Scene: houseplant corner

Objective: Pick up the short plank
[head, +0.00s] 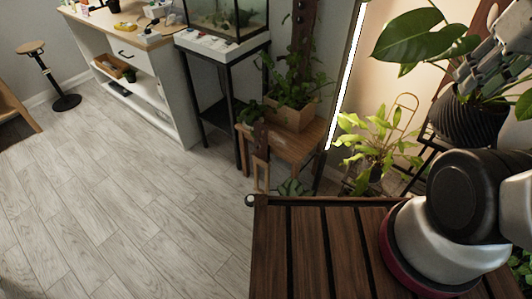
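I cannot tell for certain which piece is the short plank. A small dark brown upright piece (261,138) stands at the front left of the low wooden plant table (290,146). A longer dark upright board with holes (302,35) rises behind the potted plant there. My gripper (466,74) is at the upper right, in front of the big-leaved plant and apart from both pieces. It is partly cut off by the right edge, and I cannot see whether its fingers are open or shut or hold anything.
A dark slatted wooden surface (325,255) fills the lower right. A leafy plant in a ribbed black pot (468,122) is near my gripper. A fern (372,143) stands beside a bright light strip (346,75).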

